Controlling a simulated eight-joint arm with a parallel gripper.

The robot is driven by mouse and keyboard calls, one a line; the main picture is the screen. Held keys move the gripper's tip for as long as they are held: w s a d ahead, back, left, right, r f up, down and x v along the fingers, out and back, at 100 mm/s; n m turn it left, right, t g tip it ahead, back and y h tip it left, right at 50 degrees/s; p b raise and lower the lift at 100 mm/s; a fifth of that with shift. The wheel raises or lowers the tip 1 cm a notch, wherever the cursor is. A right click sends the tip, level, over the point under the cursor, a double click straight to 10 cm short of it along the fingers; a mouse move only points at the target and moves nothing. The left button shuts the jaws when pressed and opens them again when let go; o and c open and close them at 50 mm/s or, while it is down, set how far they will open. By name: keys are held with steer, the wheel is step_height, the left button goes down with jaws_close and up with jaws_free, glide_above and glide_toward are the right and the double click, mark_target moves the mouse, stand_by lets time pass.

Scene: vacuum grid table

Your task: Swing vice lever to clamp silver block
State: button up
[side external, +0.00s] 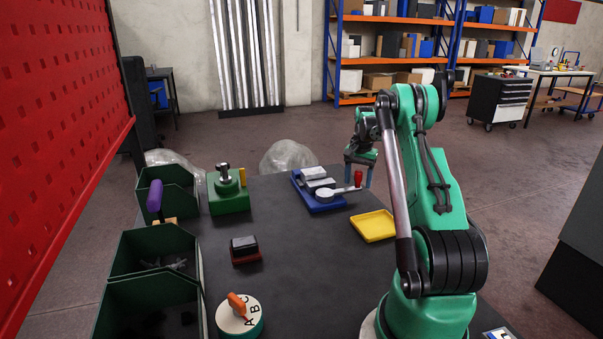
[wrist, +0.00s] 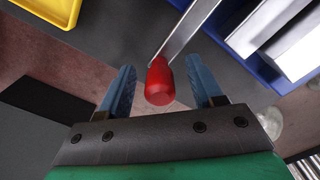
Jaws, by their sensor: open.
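The vice (side external: 310,181) has a blue base and stands on the dark table toward its back right. A silver block (side external: 315,174) sits in it; silver parts also show in the wrist view (wrist: 272,28). The lever is a light metal bar (wrist: 190,28) ending in a red knob (side external: 358,178). The red knob (wrist: 160,82) lies between the two blue fingers of my gripper (wrist: 160,92) in the wrist view. A gap shows on each side of it. My gripper (side external: 360,172) is open. Whether the block is clamped I cannot tell.
A yellow tray (side external: 374,226) lies close in front of the vice. A green fixture (side external: 228,192) stands to its left. A dark block on a red base (side external: 245,249), a round lettered dial (side external: 240,316) and green bins (side external: 150,250) occupy the left side. The table middle is clear.

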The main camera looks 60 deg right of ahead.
jaws_close()
stand_by(1.3)
